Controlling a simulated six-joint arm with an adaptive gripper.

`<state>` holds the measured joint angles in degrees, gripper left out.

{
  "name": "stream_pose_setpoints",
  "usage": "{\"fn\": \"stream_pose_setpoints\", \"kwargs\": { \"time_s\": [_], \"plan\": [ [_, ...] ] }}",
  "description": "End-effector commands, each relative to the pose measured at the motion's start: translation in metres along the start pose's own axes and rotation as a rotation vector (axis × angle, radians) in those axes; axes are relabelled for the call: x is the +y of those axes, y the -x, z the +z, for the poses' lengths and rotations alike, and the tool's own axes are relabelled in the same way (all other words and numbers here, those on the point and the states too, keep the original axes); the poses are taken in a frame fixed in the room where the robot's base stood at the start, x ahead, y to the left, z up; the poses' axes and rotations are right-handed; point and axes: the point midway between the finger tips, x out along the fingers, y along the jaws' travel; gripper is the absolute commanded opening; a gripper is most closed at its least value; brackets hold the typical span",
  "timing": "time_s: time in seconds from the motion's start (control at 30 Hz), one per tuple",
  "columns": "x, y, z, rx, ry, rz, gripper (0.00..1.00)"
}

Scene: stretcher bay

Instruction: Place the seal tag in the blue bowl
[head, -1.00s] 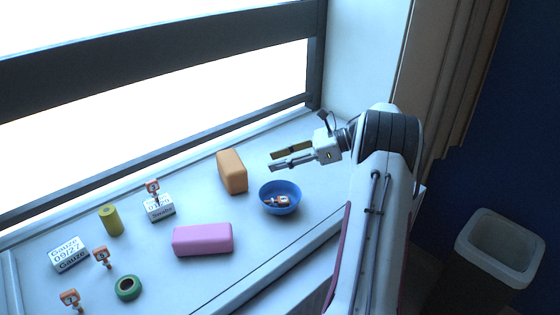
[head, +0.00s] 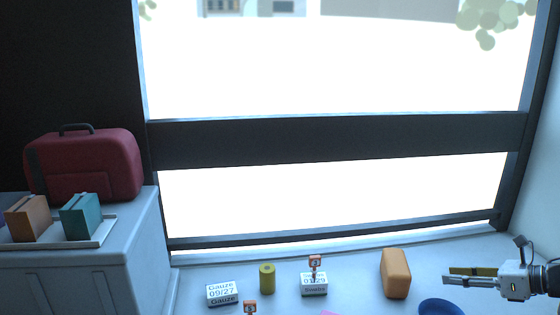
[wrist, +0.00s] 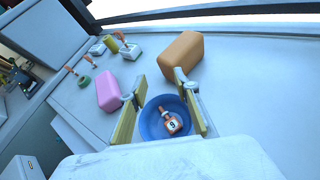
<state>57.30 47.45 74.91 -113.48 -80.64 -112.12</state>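An orange seal tag with a white numbered face (wrist: 173,122) lies in the blue bowl (wrist: 146,128). The bowl also shows at the lower edge of the head view (head: 441,306), cut off and its inside hidden. My gripper (wrist: 156,84) is open and empty, its fingers apart above the bowl. In the head view my gripper (head: 447,274) points left over the bowl's far side. Another orange tag (head: 315,262) stands at the swabs box (head: 314,290). One more tag (head: 250,307) is partly cut off below the gauze box (head: 222,293).
An orange block (head: 396,273) stands left of my gripper. A red bag (head: 85,163) and a tray (head: 104,234) with boxes sit on the left cabinet.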

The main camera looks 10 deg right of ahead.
Motion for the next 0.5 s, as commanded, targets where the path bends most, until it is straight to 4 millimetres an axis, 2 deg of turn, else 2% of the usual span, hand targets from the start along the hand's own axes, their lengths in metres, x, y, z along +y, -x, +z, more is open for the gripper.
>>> {"fn": "stream_pose_setpoints", "kwargs": {
  "time_s": [0.33,0.5],
  "plan": [
    [-0.070,0.003,-0.011,-0.082,-0.399,-0.285,0.31],
    [-0.101,0.019,-0.014,-0.166,-0.627,-0.444,0.31]
  ]
}}
